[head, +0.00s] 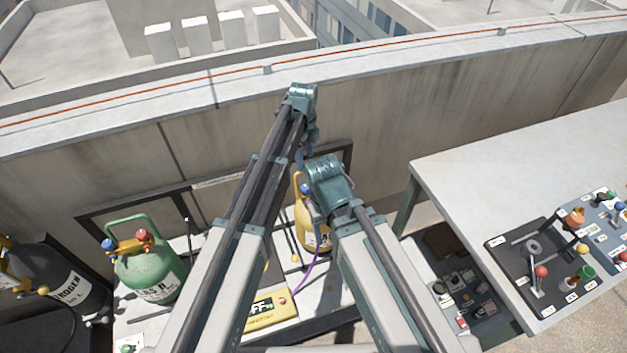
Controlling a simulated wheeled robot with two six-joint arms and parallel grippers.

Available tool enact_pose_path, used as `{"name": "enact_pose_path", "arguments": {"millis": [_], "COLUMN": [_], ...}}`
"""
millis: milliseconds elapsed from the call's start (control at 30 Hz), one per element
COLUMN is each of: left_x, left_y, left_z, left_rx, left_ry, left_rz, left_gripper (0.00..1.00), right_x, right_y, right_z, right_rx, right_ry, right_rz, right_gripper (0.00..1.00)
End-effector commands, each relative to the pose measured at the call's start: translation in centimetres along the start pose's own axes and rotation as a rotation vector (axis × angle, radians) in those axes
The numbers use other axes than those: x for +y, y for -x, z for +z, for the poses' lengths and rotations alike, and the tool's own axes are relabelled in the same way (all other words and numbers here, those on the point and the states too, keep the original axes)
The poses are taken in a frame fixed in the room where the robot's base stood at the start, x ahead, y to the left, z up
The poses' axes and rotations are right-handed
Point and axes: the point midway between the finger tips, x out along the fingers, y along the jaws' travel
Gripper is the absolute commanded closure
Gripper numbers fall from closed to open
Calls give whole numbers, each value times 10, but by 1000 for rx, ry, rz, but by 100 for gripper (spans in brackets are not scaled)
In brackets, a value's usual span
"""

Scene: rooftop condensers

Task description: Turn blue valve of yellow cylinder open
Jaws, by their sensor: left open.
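The yellow cylinder (300,228) stands on a pale platform near the wall, in the middle of the head view. My right arm's joint covers its right side and much of its top. A small blue spot (306,188) at its top looks like the blue valve, mostly hidden. My left gripper (303,160) points down just above the cylinder's top, small and partly covered. It is open. I cannot tell whether it touches the valve. My right gripper is hidden behind its own arm.
A green cylinder (150,275) with red and blue knobs stands left, beside a dark nitrogen cylinder (62,285). A yellow labelled box (270,312) and a purple hose (308,275) lie in front. A table (520,160) with tools stands right; a concrete wall (400,115) runs behind.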

Motion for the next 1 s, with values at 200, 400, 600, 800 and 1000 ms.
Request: {"name": "enact_pose_path", "arguments": {"millis": [200,400,600,800,1000], "left_x": [0,0,0,0,0], "left_y": [-10,-29,-56,-84,-111], "left_z": [0,0,0,0,0], "left_rx": [0,0,0,0,0], "left_ry": [2,3,3,3,3], "left_rz": [0,0,0,0,0], "left_gripper": [26,26,26,26,26], "right_x": [-1,-3,-5,-8,-10], "right_y": [-9,-29,-56,-83,-110], "right_z": [0,-2,-3,-5,-6], "right_rx": [0,0,0,0,0], "right_ry": [0,-1,-2,-3,-3], "right_rz": [0,0,0,0,0], "right_gripper": [33,33,33,33,33]}}
